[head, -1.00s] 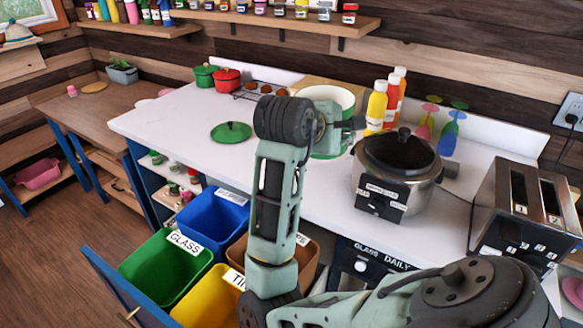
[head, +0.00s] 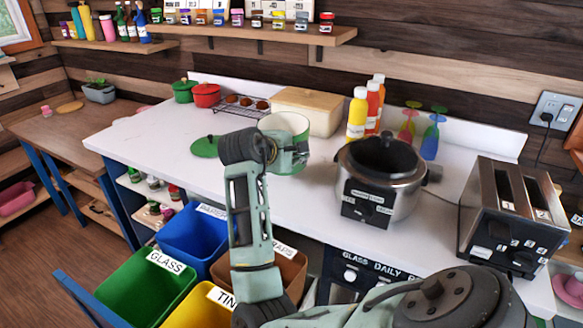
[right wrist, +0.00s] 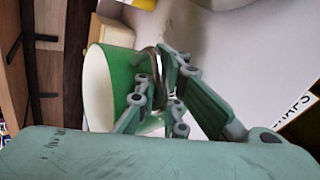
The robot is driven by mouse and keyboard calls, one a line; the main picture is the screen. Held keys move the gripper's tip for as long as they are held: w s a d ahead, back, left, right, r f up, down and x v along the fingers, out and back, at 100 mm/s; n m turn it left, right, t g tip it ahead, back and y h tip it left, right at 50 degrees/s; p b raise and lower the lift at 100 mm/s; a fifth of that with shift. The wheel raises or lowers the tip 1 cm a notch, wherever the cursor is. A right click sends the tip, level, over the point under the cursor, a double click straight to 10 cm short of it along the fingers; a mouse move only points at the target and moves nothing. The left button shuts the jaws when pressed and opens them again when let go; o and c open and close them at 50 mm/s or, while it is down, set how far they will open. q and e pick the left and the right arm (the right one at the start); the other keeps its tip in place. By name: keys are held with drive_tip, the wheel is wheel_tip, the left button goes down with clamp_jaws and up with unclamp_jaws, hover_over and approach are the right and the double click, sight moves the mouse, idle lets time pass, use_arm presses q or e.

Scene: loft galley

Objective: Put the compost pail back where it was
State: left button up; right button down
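The compost pail (head: 285,123) is a white-lined green pail without its lid, at the middle of the white counter. My right gripper (head: 300,152) reaches over the counter from the front and is shut on the pail's handle. In the right wrist view the fingers (right wrist: 168,78) close around the handle beside the green pail wall (right wrist: 122,72). The pail looks upright in the head view; I cannot tell whether its base touches the counter. A green lid (head: 204,147) lies on the counter left of the pail. My left gripper is out of view.
A slow cooker (head: 364,211) and a toaster (head: 487,220) stand to the right. Behind are sauce bottles (head: 357,118), a cream box (head: 310,108), a muffin rack (head: 233,108) and a red pot (head: 206,95). Sorting bins (head: 150,290) stand open below.

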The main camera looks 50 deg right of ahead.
sight(299, 167)
drive_tip(key=shift+w+d+f, duration=0.1)
drive_tip(key=shift+w+f, duration=0.1)
drive_tip(key=shift+f, duration=0.9)
drive_tip(key=shift+w+d+f, duration=0.1)
drive_tip(key=shift+w+f, duration=0.1)
drive_tip(key=shift+f, duration=0.9)
drive_tip(key=shift+a+f+p, duration=0.1)
drive_tip(key=shift+p, duration=0.25)
drive_tip(key=c, duration=1.8)
unclamp_jaws()
drive_tip(key=shift+f, duration=0.1)
